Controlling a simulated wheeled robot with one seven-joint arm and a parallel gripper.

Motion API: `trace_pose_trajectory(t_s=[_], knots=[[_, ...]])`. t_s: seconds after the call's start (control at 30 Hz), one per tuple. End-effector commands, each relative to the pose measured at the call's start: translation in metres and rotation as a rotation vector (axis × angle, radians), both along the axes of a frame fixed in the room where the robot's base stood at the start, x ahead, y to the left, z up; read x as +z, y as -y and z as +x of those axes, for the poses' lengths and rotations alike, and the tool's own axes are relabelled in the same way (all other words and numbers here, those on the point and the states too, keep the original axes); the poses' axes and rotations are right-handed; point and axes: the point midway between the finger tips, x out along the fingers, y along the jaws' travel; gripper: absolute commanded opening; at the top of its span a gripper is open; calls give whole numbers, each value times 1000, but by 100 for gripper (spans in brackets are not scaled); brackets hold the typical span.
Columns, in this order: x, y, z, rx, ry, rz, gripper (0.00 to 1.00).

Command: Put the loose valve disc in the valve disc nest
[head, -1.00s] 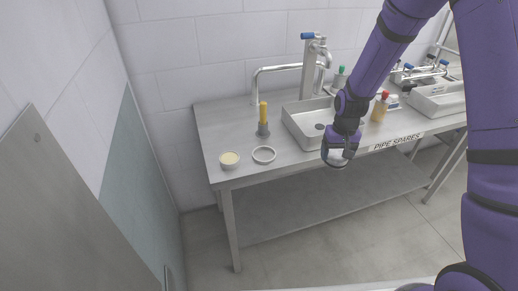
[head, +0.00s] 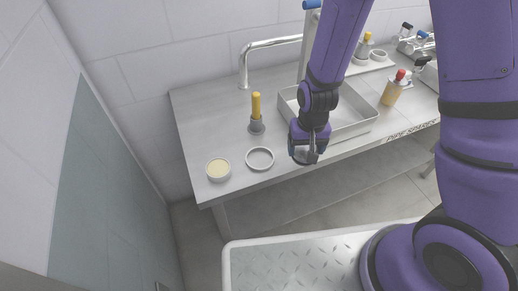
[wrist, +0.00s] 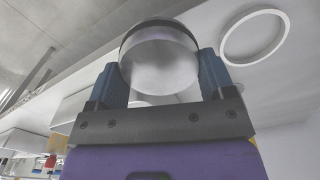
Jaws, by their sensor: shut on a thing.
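My gripper (head: 308,152) is shut on the valve disc, a round, pale metallic piece with a dark rim. The disc (wrist: 160,62) sits between both fingers in the wrist view; in the head view it is mostly hidden by the gripper. My gripper is at the bench's front edge, in front of the steel basin. A pale open ring (head: 260,158) lies flat on the bench to the left of my gripper and looks like the valve disc nest. It also shows in the wrist view (wrist: 226,49), upper right, apart from the disc.
On the steel bench (head: 205,115), a round cup with yellowish contents (head: 218,169) stands left of the ring. A yellow-handled tool (head: 256,112) stands upright behind it. The basin (head: 350,130) and a red-capped bottle (head: 394,90) are to the right. A tap (head: 270,43) rises behind.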

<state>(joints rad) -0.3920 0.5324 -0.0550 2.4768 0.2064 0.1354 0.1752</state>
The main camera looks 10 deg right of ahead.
Motion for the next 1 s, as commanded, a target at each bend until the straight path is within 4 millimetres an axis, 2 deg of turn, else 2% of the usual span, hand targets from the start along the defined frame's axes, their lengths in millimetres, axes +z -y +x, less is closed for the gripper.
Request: trace_pose_trajectory(t_s=[0.3,0.5,0.87,1.0], knots=[[-7,-67,22,7,2,1,39],[-10,-100,34,3,2,1,39],[-12,-125,41,4,2,1,39],[-34,-122,41,0,-2,-1,39]])
